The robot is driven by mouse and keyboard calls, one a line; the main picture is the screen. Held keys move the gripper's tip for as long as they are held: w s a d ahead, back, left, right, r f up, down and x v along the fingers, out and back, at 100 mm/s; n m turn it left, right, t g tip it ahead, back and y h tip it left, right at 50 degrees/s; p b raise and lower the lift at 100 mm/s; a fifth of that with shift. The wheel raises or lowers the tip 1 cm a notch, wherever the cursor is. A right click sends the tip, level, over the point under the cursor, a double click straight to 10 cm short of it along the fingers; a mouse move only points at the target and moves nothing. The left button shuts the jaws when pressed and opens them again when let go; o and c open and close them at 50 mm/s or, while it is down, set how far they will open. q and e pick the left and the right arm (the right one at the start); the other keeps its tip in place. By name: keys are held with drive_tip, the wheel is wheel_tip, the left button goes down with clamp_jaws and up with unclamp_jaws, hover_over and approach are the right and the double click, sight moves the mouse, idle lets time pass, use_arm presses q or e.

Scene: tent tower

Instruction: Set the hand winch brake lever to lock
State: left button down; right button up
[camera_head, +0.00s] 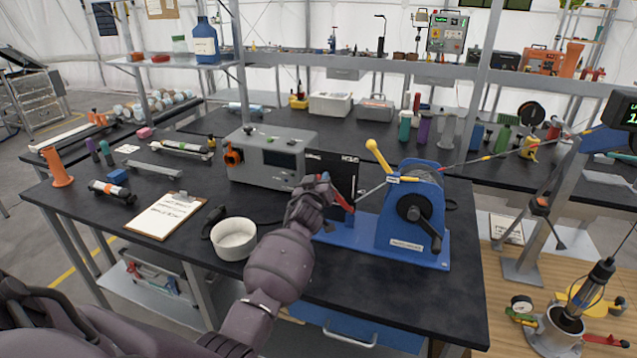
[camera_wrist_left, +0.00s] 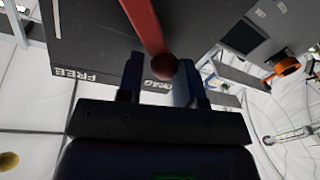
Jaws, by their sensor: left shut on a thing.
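The blue hand winch (camera_head: 408,215) stands on the front bench, with a black crank on its front and a yellow-knobbed lever (camera_head: 377,154) at its top. A red brake lever (camera_head: 344,201) rises at its left; in the left wrist view the red arm (camera_wrist_left: 147,25) ends in a round knob (camera_wrist_left: 163,68). My left gripper (camera_head: 324,186) is shut on this knob, with a finger on either side in the wrist view (camera_wrist_left: 162,80). Behind is a black label plate (camera_head: 340,171); the wrist view shows FREE and another, partly covered word, upside down. My right gripper is not in view.
A grey instrument box (camera_head: 268,158) stands behind my left arm. A white bowl (camera_head: 234,239) and a clipboard (camera_head: 166,215) lie to its left. A cable (camera_head: 487,157) runs from the winch to the right.

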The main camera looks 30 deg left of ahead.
use_arm(q)
drive_tip(key=shift+s+a+f, duration=0.1)
drive_tip(key=shift+a+f, duration=0.05)
drive_tip(key=shift+f, duration=0.1)
drive_tip(key=a+f+n, duration=0.1)
drive_tip(key=f+n, duration=0.1)
drive_tip(key=a+f+n, duration=0.1)
drive_tip(key=f+n, duration=0.1)
drive_tip(key=s+a+f+n, duration=0.1)
drive_tip(key=f+n, duration=0.1)
drive_tip(key=f, duration=0.1)
drive_tip(key=shift+a+g+h+b, duration=0.15)
drive_tip(key=shift+g+h+b, duration=0.2)
drive_tip(key=shift+g+h, duration=0.05)
drive_tip(key=shift+a+f+n, duration=0.1)
drive_tip(key=shift+f+n, duration=0.45)
drive_tip(key=shift+n, duration=0.05)
drive_tip(key=shift+f+n, duration=0.5)
drive_tip(key=shift+f, duration=0.1)
drive_tip(key=shift+h, duration=0.3)
drive_tip(key=shift+f, duration=0.15)
drive_tip(key=c, duration=0.9)
unclamp_jaws()
